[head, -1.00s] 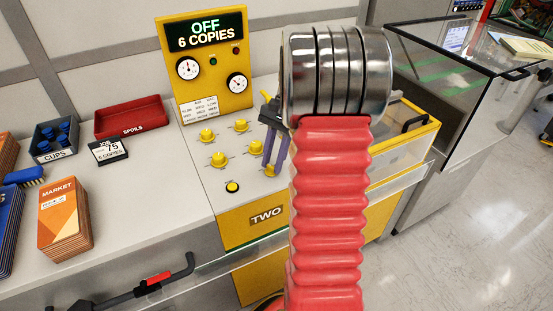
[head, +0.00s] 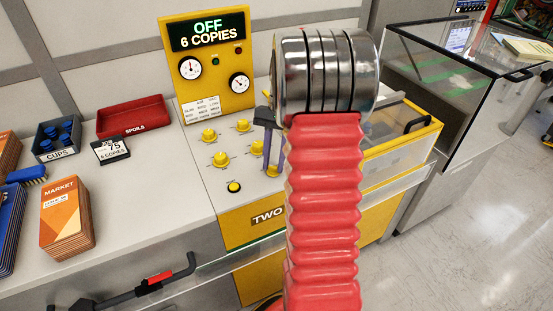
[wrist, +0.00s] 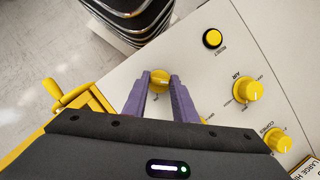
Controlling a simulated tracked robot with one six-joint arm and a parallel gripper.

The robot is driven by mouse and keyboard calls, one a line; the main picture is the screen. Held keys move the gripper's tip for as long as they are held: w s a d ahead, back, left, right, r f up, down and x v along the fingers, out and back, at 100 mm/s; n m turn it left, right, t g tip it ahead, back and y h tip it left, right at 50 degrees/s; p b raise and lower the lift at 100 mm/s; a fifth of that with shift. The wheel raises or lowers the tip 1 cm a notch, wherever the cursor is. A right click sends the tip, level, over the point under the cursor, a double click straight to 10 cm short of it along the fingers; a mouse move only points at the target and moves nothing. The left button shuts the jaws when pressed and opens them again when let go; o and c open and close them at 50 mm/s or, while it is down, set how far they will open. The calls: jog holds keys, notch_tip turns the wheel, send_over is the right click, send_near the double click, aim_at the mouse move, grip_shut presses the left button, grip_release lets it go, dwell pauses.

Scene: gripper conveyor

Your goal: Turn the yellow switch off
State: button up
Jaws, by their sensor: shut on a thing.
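The yellow switch, a round yellow knob (wrist: 160,80), stands on the white panel top of the yellow machine, between my two purple fingertips. In the head view a little of this knob (head: 272,171) shows at the fingertips. My gripper (wrist: 160,86) is shut on it, and its fingers (head: 272,165) point down to the panel. The display (head: 208,32) above the panel reads "OFF" and "6 COPIES". The knob's pointer direction cannot be made out. My red arm hides part of the machine.
Other yellow knobs stand near, including one labelled AIR (wrist: 248,90) and one labelled COPIES (wrist: 277,141). A yellow button (head: 234,187) with a black ring is at the front. A red spoils tray (head: 132,117) stands left.

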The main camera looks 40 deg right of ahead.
jog(key=o, duration=0.8)
jog(key=shift+s+f, duration=0.1)
jog(key=shift+s, duration=0.15)
jog(key=shift+o, duration=1.2)
jog(key=shift+w, duration=0.1)
jog(key=v, duration=1.4)
jog(key=shift+f, duration=0.15)
